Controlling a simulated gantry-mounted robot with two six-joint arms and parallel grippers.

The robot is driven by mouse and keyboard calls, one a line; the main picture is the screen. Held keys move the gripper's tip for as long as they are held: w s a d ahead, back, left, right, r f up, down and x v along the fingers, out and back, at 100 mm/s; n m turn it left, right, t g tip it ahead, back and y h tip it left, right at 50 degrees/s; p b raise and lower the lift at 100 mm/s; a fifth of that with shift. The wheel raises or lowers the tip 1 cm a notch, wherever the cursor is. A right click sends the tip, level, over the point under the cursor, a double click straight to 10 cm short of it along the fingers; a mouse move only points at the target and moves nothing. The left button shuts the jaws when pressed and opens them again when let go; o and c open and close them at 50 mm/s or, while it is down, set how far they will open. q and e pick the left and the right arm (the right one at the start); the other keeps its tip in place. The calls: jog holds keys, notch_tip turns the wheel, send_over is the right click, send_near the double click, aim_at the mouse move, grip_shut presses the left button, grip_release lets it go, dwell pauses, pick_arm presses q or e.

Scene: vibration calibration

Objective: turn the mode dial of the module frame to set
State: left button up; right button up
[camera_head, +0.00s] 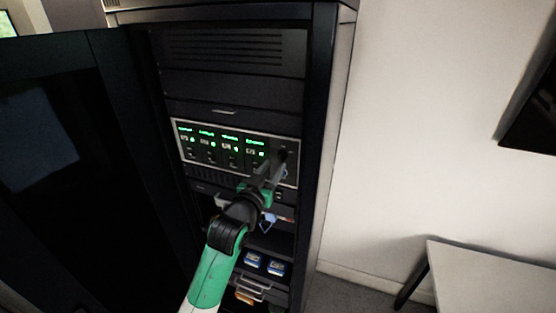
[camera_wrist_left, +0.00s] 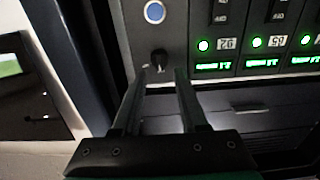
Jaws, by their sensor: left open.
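The module frame (camera_head: 292,177) is a light-edged panel in the open rack, with several modules showing green displays. Its mode dial (camera_wrist_left: 158,57) is a small black knob on the plain grey end panel in the left wrist view. In the head view my gripper largely covers the dial. My left gripper (camera_head: 278,166) reaches up to the right end of the frame. In the left wrist view its fingers (camera_wrist_left: 161,74) are apart and empty, with the dial just beyond and between the tips. I cannot tell whether they touch it. My right gripper is in neither view.
A blue round button (camera_wrist_left: 155,12) sits beside the dial on the same panel. The open dark rack door (camera_head: 60,170) stands left of my arm. Blue items (camera_head: 264,263) lie on a lower rack shelf. A white table (camera_head: 495,270) stands at right.

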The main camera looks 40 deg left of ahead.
aim_at(280, 157)
pick_arm(q)
jog(key=shift+x, duration=2)
grip_shut()
